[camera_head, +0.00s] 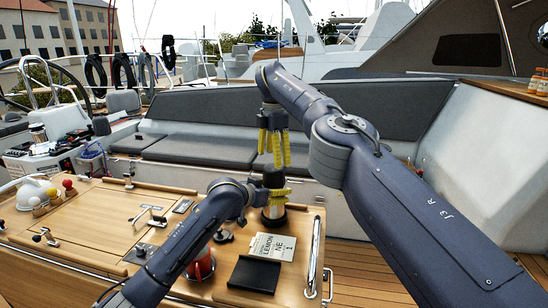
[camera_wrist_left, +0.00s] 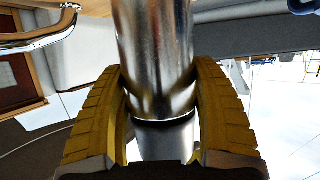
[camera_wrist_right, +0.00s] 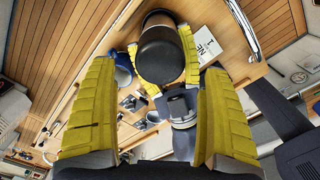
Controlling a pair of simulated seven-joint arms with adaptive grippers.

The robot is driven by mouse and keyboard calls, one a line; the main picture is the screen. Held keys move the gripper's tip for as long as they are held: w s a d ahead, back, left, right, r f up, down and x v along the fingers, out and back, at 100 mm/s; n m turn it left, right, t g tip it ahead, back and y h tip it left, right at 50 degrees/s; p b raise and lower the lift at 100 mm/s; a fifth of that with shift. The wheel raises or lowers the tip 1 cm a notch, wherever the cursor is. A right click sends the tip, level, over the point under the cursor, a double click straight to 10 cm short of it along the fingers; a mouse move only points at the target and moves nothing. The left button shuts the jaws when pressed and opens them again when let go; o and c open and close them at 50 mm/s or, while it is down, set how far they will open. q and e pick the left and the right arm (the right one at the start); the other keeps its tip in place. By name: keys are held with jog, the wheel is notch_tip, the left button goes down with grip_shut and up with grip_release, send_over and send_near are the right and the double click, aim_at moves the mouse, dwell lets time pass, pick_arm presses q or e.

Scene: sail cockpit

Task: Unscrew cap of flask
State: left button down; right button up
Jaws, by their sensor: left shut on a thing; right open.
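The flask stands upright on the wooden cockpit table, with a black cap (camera_head: 273,179) on top. Its shiny silver body (camera_wrist_left: 155,45) fills the middle of the left wrist view. My left gripper (camera_head: 274,201) is shut on the flask body, one yellow finger on each side. My right gripper (camera_head: 273,155) is open and points down just above the cap. In the right wrist view the round cap top (camera_wrist_right: 161,54) lies ahead, between the spread yellow fingers, with no finger seen touching it.
A red mug (camera_head: 201,266) stands left of the flask, partly behind my left arm. A printed card (camera_head: 272,246) and a black booklet (camera_head: 254,275) lie in front. A metal rail (camera_head: 313,258) runs along the table's right edge. Grey cushioned seats (camera_head: 205,150) are behind.

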aim_at(274, 179)
jog(key=m, duration=1.2)
jog(key=shift+d, duration=0.1)
jog(key=shift+f, duration=4)
jog(key=shift+c, duration=0.4)
jog(key=c, duration=1.1)
jog(key=o, duration=1.1)
jog(key=shift+o, duration=0.2)
